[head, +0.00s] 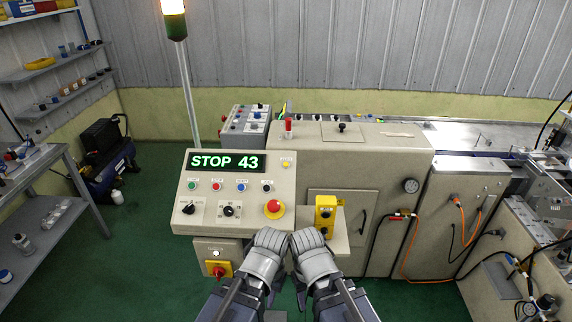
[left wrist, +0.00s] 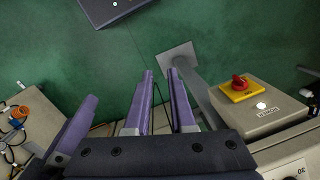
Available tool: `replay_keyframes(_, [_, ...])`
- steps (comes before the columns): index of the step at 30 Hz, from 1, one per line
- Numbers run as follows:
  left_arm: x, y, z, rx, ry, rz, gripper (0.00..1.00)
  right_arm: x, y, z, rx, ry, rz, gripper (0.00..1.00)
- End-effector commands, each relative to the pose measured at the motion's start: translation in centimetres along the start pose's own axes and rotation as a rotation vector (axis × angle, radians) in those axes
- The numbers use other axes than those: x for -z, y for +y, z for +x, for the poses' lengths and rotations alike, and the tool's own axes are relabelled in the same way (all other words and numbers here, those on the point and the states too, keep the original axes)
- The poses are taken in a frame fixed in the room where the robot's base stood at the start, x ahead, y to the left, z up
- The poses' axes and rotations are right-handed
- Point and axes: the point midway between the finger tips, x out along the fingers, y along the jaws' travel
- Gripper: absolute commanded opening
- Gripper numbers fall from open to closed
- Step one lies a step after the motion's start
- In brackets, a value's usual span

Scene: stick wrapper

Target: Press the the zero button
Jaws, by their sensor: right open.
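The control panel (head: 232,196) stands in the middle of the head view, with a lit display (head: 227,162) reading STOP 43. My left gripper (head: 269,240) and right gripper (head: 307,240) are side by side below the panel, apart from the buttons. The right is open and empty. The left wrist view shows parted purple fingers (left wrist: 161,90) with nothing between them.
The panel also has a red mushroom button (head: 273,207) and dark knobs (head: 229,211). A yellow box (head: 325,213) is right of the grippers. A red-and-yellow switch (head: 218,269) is below the panel; it shows in the left wrist view (left wrist: 239,87). Shelving (head: 45,205) stands left.

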Motion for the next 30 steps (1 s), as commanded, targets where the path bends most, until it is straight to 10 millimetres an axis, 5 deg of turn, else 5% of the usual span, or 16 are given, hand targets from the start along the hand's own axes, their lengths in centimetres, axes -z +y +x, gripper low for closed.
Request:
replay_keyframes(6, [0.00,0.00,0.00,0.000,0.000,0.000,0.00,0.00,0.00,0.00,0.000,0.000,0.000,0.50])
replay_keyframes(30, [0.00,0.00,0.00,0.000,0.000,0.000,0.00,0.00,0.00,0.00,0.000,0.000,0.000,0.50])
